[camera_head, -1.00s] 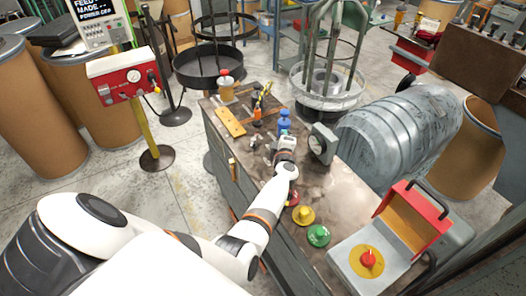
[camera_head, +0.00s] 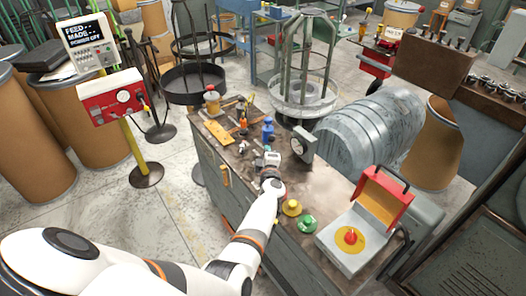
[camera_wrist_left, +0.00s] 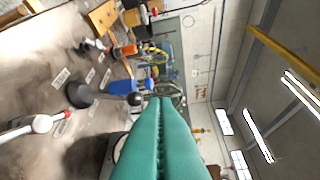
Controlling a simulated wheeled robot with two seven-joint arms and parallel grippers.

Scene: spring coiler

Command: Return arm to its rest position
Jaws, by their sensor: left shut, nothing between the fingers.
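My left arm comes in from the lower left in the head view, and its gripper (camera_head: 271,157) is over the metal bench top (camera_head: 325,190), near a small blue bottle (camera_head: 268,131). In the left wrist view the two teal fingers (camera_wrist_left: 160,104) lie pressed together with nothing between them. A dark lever with a black ball end (camera_wrist_left: 134,98) shows just left of the fingertips there. Whether the fingers touch it, I cannot tell. My right gripper is in neither view.
Yellow (camera_head: 291,208) and green (camera_head: 307,224) knobs sit near the forearm. A red-lidded box (camera_head: 386,197) has a red button (camera_head: 351,236). A display post (camera_head: 88,46) stands left.

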